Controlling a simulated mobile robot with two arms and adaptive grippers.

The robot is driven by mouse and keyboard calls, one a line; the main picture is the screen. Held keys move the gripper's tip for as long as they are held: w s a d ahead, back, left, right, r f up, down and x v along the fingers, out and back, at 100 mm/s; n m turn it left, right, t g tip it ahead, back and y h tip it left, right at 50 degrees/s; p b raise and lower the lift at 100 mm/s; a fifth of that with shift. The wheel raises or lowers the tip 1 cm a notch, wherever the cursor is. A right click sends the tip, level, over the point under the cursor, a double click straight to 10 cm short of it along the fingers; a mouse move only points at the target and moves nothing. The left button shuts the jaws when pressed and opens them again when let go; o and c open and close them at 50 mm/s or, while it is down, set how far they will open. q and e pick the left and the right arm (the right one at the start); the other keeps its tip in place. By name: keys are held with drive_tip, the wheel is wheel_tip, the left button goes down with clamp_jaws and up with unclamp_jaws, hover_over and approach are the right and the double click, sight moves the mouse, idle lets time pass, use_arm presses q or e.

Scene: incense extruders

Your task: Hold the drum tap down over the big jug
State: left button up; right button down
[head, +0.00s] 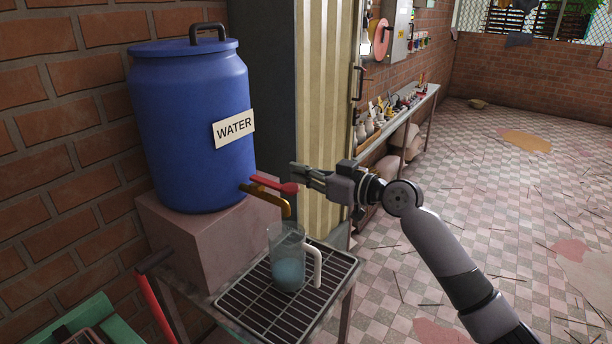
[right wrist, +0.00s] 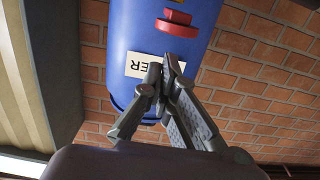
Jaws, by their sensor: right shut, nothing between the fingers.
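The blue drum (head: 190,120) with a WATER label (head: 233,128) stands on a pinkish block. Its tap has a red lever (head: 274,185) above a brass spout (head: 270,198). The big jug (head: 287,250), clear with a white handle, stands upright below the spout and holds bluish water in its lower part. My right gripper (head: 296,170) is shut and empty, just right of and slightly above the lever's end; contact cannot be told. In the right wrist view, the fingertips (right wrist: 167,70) show before the drum, with the red lever (right wrist: 178,25) above them. My left gripper is out of view.
The jug stands on a black wire rack (head: 262,305) on a small table. A brick wall (head: 50,130) is at left. The tiled floor (head: 480,200) at right is mostly open.

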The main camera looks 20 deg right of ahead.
use_arm(q)
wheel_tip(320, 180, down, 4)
drive_tip(key=b, duration=0.5)
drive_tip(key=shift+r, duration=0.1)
use_arm(e)
drive_tip(key=v, duration=1)
drive_tip(key=shift+r, duration=0.35)
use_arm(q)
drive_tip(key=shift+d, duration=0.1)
use_arm(e)
drive_tip(key=shift+d, duration=0.1)
